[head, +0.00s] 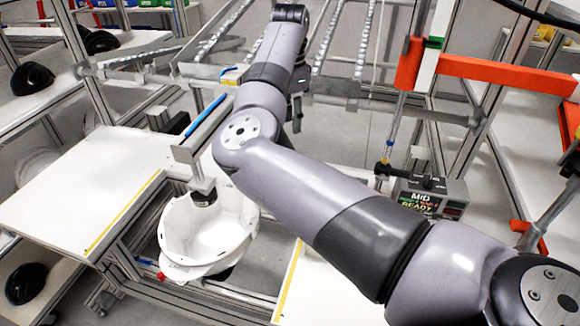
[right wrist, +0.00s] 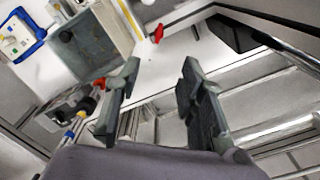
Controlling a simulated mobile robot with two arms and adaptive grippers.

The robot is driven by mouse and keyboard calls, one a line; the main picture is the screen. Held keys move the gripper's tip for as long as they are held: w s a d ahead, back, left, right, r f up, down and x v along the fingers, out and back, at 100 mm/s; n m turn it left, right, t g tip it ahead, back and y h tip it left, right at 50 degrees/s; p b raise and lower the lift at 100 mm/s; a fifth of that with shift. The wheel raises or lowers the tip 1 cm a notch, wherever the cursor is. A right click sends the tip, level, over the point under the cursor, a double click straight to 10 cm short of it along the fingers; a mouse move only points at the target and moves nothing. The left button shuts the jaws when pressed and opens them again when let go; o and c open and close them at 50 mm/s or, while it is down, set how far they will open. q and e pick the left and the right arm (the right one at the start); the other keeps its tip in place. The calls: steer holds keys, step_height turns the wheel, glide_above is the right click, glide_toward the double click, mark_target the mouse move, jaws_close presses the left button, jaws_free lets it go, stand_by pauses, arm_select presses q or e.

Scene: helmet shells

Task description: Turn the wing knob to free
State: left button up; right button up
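My right gripper (right wrist: 160,68) is open in the right wrist view, with its two dark fingers apart and nothing between them. A small red winged piece (right wrist: 157,33), which looks like the wing knob, stands beyond the fingertips against a white surface. The fingers do not touch it. Whether it is turned to free cannot be told. In the head view my right arm crosses the middle, and its gripper is mostly hidden behind the forearm. A white helmet shell (head: 208,238) hangs open side up under a grey fixture arm (head: 202,130). My left gripper is not in view.
A white table (head: 90,190) with a yellow edge strip is at the left. Black helmet shells (head: 33,78) sit on left shelves. A grey sign box (head: 428,197) stands right of my arm, near a hanging red tool (head: 409,64). A grey box (right wrist: 88,42) lies upper left in the wrist view.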

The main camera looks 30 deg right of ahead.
steer(key=f+p, duration=0.1)
steer(key=f, duration=0.6)
steer(key=f+p, duration=0.1)
steer(key=f, duration=0.6)
steer(key=shift+s+a+f+p, duration=0.1)
steer(key=shift+s+f+p, duration=0.1)
steer(key=shift+p, duration=0.15)
steer(key=shift+f, duration=0.5)
jaws_close()
steer(key=shift+r, duration=0.1)
